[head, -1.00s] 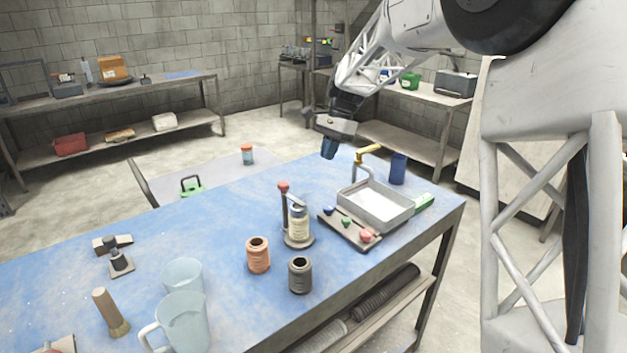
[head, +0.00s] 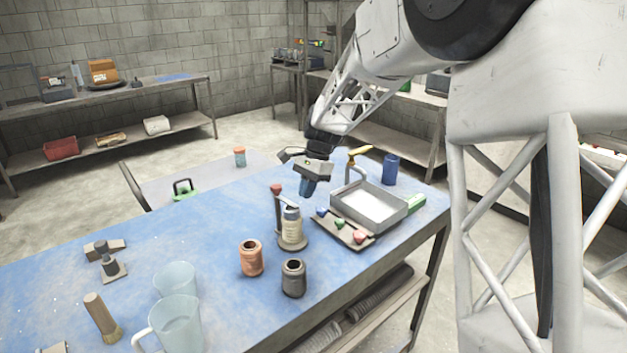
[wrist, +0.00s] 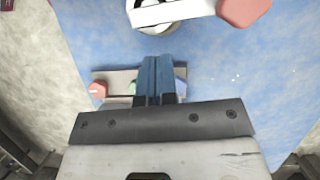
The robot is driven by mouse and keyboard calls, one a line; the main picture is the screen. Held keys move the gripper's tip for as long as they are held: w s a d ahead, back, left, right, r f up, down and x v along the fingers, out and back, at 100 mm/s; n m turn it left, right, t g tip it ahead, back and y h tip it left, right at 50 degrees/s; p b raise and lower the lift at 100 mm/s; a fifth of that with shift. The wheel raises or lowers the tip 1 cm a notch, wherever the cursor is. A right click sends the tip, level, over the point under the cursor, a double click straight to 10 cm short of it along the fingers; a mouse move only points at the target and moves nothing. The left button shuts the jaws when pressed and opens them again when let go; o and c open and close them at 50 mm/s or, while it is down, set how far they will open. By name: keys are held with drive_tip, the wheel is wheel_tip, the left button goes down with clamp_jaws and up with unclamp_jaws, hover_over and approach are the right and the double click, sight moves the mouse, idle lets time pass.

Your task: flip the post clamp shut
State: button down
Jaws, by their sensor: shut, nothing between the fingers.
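The post clamp (head: 291,232) stands on the blue table, with a pale jar-like body on a round grey base. Its lever stands roughly upright at the left of the body, with a red knob (head: 276,189) on top. In the wrist view the pale lever ends in the red knob (wrist: 243,11) at the top right, over part of the round base (wrist: 157,25). My gripper (head: 308,190) is above and slightly right of the clamp in the head view, apart from it. Its blue fingers (wrist: 157,70) are together with nothing between them, pointing toward the clamp.
A board with coloured knobs (head: 341,225) lies right of the clamp, beside a grey tray (head: 393,203) with a tap and a blue cup (head: 390,169). A copper jar (head: 250,258) and dark jar (head: 293,278) stand in front.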

drive_tip(key=shift+s+a, duration=0.7)
drive_tip(key=shift+s, duration=0.15)
drive_tip(key=shift+s, duration=0.1)
drive_tip(key=shift+s+a, duration=0.45)
drive_tip(key=shift+s, duration=0.15)
approach(295, 204)
drive_tip(key=w+d, duration=0.3)
drive_tip(key=shift+v, duration=1.1)
